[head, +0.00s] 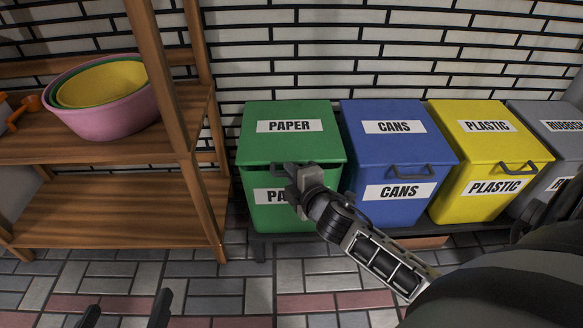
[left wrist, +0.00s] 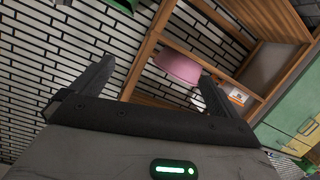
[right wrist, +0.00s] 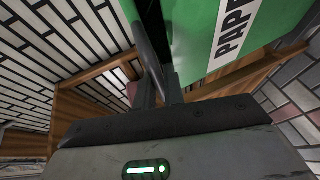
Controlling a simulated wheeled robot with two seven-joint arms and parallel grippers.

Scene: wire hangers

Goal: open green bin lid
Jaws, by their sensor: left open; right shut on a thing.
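The green bin (head: 292,143) marked PAPER stands at the left end of a row of bins. Its green lid (head: 290,108) shows a dark gap under the front edge, so it looks slightly raised. My right gripper (head: 292,180) is at the front edge of the lid, shut on the lid handle, which it mostly hides. In the right wrist view the fingers (right wrist: 160,88) are close together beside the green bin (right wrist: 215,35). My left gripper (head: 126,307) is open and empty low at the left, over the floor; its spread fingers show in the left wrist view (left wrist: 153,85).
The blue CANS bin (head: 365,155), yellow PLASTIC bin (head: 480,150) and grey RUBBISH bin (head: 545,125) stand to the right. A wooden shelf (head: 120,210) with stacked bowls (head: 105,108) stands at the left. A brick wall (head: 340,50) is behind the bins. The tiled floor in front is clear.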

